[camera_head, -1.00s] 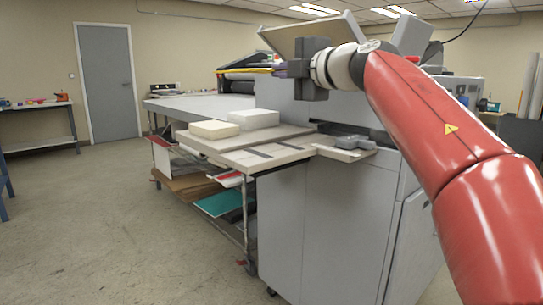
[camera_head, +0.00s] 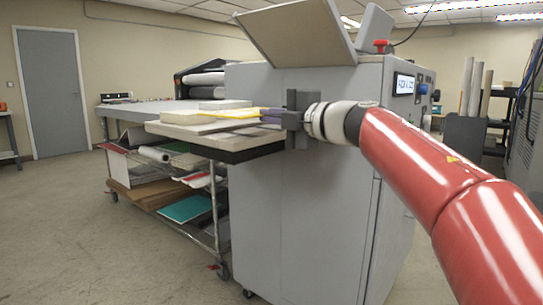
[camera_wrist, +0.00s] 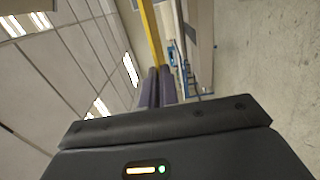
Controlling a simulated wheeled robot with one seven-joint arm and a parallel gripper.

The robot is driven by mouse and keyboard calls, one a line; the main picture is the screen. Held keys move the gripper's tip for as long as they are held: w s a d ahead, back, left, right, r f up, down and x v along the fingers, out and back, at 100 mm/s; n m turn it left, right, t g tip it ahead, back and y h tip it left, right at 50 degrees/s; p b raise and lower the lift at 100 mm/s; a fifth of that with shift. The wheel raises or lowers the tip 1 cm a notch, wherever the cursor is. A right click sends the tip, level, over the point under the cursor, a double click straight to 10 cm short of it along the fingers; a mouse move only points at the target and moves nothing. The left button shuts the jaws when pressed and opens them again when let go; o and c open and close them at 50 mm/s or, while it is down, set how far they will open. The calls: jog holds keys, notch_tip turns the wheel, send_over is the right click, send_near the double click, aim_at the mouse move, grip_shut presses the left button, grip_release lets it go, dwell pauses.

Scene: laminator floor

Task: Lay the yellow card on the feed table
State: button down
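The yellow card (camera_head: 228,113) shows as a thin, nearly level sheet over the left part of the machine's feed table (camera_head: 262,142). My gripper (camera_head: 264,113), with purple fingers, is shut on the card's near right edge. In the wrist view the card (camera_wrist: 150,32) is seen edge-on as a yellow strip, running out from between the nearly closed fingers (camera_wrist: 158,72). I cannot tell whether the card touches the table or the stacks under it.
A cream stack (camera_head: 195,118) and a pale stack (camera_head: 225,104) lie on the table near the card. The grey machine cabinet (camera_head: 300,200) stands below my gripper. A wire cart (camera_head: 214,225) with sheets and rolls is under the table. The floor at left is clear.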

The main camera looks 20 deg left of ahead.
jog(key=shift+f+b, duration=1.05)
jog(key=shift+f, duration=1.45)
jog(key=shift+f, duration=0.2)
jog(key=c, duration=1.7)
grip_release()
jog(key=v, duration=1.2)
jog(key=shift+d+r, duration=0.1)
jog(key=shift+r, duration=0.05)
